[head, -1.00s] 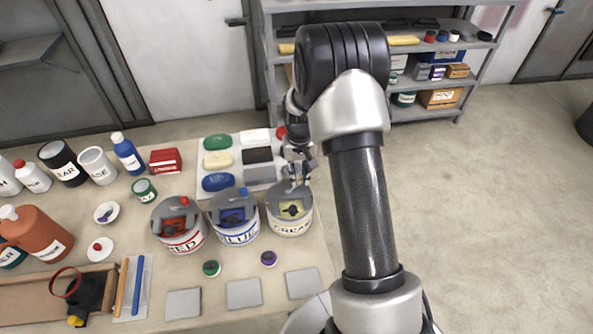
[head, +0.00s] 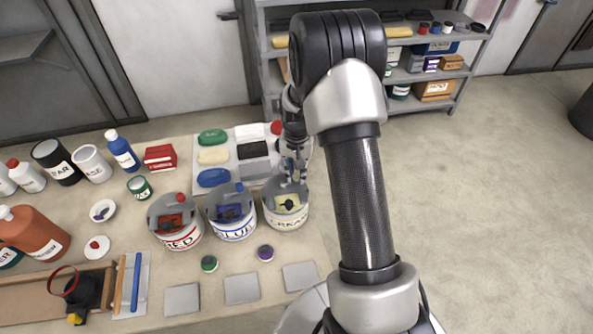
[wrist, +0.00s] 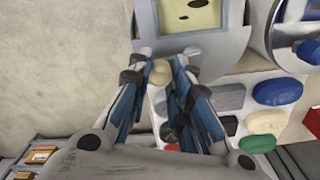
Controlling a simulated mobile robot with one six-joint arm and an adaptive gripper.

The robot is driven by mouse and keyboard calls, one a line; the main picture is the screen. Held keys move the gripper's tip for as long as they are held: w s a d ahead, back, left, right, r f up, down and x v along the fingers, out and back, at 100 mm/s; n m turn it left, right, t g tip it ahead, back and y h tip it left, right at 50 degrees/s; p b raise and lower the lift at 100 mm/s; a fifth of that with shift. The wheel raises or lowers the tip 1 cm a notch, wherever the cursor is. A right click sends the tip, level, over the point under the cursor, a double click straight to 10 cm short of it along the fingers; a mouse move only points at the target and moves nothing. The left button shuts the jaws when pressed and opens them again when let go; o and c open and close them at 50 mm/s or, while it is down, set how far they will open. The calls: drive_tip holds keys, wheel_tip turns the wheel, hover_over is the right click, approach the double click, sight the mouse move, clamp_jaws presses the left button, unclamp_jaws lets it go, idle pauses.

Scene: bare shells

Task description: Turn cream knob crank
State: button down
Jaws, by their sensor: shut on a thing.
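The cream can (head: 287,218), a white can with a grey lid, stands at the right end of a row of three on the table. A pale opening with a dark shape in it shows in its lid. In the wrist view the grey lid (wrist: 205,50) is at the top. The cream knob (wrist: 160,72), small and round, sits at the lid's edge between my fingertips. My gripper (wrist: 160,78) is shut on this knob, a finger on each side. In the head view my gripper (head: 291,172) is at the far edge of the can, and the knob is hidden there.
The blue can (head: 232,228) and the red can (head: 178,236) stand close on the left, with knobs at their lids' far edges. Colored blocks (head: 213,156) lie on a light board behind. Grey tiles (head: 241,289) lie in front. Open floor is on the right.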

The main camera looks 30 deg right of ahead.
sight(297, 173)
drive_tip(key=c, duration=1.4)
unclamp_jaws()
drive_tip(key=shift+r, duration=0.1)
wheel_tip(297, 173, up, 12)
drive_tip(key=shift+f, duration=0.1)
